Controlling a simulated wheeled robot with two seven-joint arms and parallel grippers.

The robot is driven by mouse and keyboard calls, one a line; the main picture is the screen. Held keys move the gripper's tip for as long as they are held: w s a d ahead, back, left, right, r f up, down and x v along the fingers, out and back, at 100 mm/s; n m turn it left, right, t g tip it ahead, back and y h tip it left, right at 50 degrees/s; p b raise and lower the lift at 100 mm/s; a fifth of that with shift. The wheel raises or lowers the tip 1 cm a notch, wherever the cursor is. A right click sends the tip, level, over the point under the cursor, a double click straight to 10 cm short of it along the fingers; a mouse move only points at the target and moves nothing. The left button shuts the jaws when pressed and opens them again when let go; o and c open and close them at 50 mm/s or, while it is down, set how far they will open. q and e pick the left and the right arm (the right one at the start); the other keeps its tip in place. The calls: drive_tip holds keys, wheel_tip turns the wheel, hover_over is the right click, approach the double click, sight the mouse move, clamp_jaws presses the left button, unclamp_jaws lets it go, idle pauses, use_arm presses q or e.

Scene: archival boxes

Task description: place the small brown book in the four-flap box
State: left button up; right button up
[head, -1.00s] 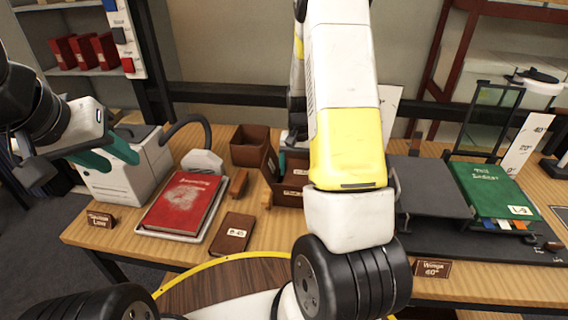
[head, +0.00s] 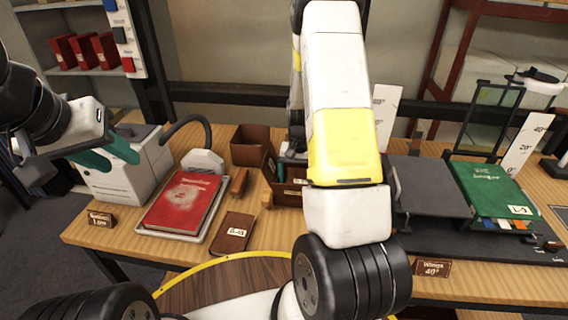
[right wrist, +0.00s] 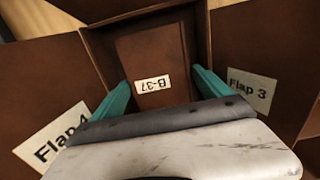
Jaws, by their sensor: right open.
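My right gripper (right wrist: 161,90) is open over the four-flap box, its teal fingers apart. Between them a small brown book (right wrist: 155,55) with label B-37, upside down in the picture, lies inside the box. Flap 4 (right wrist: 40,125) spreads out at left and Flap 3 (right wrist: 262,75) at right. In the head view the four-flap box (head: 290,193) is largely hidden behind my right arm. Another small brown book (head: 226,245) with a white label, hard to read, lies on the table front. My left gripper (head: 106,156) is open and empty at the left.
A red book (head: 182,203) lies on a white tray left of the labelled brown book. An open brown container (head: 250,146) stands behind. A green book (head: 490,188) rests on the dark stand at right. A grey-white machine (head: 125,180) stands at the left, below my left gripper.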

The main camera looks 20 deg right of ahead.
wheel_tip(320, 180, up, 12)
wheel_tip(320, 180, up, 14)
drive_tip(key=n+t+y, duration=0.1)
drive_tip(key=n+t, duration=0.1)
drive_tip(key=t, duration=0.1)
hover_over(298, 181)
drive_tip(key=s+a, duration=0.7)
drive_tip(key=s+a+r+n+t, duration=0.1)
drive_tip(key=s+a+r+n, duration=0.1)
drive_tip(key=s, duration=0.5)
drive_tip(key=s+a+r+n+t+y, duration=0.1)
drive_tip(key=s+a+r+t, duration=0.1)
drive_tip(key=s+r, duration=0.3)
drive_tip(key=shift+s+a+n, duration=0.4)
drive_tip(key=shift+s+a, duration=0.1)
drive_tip(key=shift+s, duration=0.6)
